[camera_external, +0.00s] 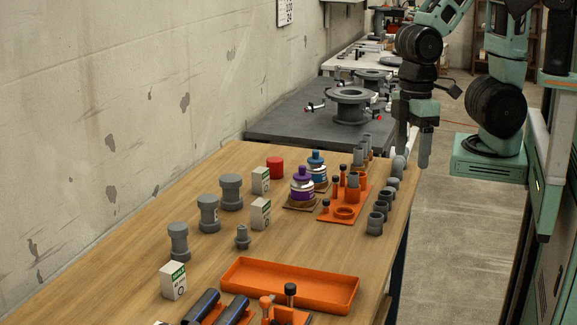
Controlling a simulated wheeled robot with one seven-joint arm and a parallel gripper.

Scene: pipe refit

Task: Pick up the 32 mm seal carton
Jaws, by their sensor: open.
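Several white seal cartons with green labels stand on the wooden table. One carton (261,181) is at the back, a second carton (260,214) is in front of it, and a third carton (173,280) is at the front left. Part of another shows at the bottom edge. Their sizes are too small to read, so I cannot tell which is the 32 mm one. My gripper (412,150) points down, open and with nothing seen in it, by the table's far right edge. It is well to the right of the cartons.
Grey pipe fittings (208,213) stand on the left. An empty orange tray (290,288) lies in front.

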